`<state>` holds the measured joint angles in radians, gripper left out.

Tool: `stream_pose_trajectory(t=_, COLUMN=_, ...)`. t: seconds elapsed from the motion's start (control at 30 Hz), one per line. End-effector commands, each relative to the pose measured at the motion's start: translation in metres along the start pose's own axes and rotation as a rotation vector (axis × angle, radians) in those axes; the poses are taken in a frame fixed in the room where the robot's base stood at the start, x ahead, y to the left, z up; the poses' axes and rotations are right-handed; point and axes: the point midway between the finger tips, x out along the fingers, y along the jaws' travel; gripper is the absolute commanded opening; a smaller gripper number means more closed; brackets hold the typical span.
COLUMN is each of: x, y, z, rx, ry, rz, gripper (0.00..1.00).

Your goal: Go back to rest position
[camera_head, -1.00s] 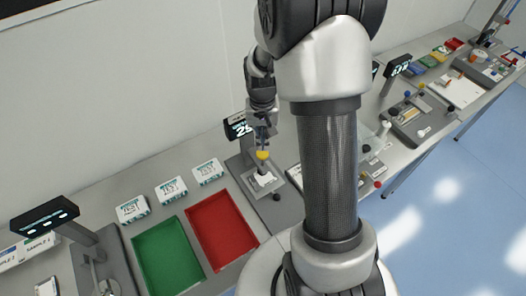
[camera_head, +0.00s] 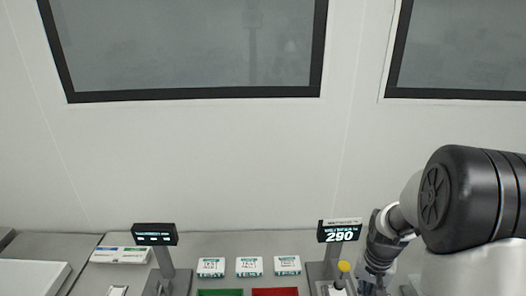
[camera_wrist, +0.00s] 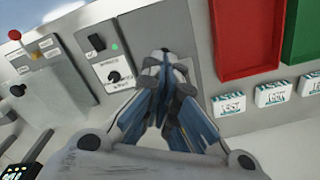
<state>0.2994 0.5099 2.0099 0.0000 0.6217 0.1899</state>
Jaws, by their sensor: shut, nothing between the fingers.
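My gripper (camera_head: 372,284) is low at the right in the head view, beside the station with the yellow knob (camera_head: 344,267). Its lower end is cut off by the frame edge there. In the wrist view my gripper (camera_wrist: 163,62) has its fingers together with nothing between them. They point over a grey station plate near a panel with switches (camera_wrist: 112,62).
A display reading 290 (camera_head: 340,233) stands close left of my gripper. White test boxes (camera_head: 249,267) line the bench by the wall. The red tray (camera_wrist: 245,40) and green tray (camera_wrist: 303,35) show in the wrist view. A red-knobbed lever (camera_wrist: 16,35) is at left.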

Motion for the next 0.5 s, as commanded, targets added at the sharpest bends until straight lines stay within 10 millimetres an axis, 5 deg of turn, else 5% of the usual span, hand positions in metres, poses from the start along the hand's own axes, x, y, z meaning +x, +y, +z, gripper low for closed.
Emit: stream_pose_trajectory(t=0.5, x=-0.053, y=-0.025, z=0.051, rx=-0.146, ry=0.125, rz=-0.026, gripper=0.00)
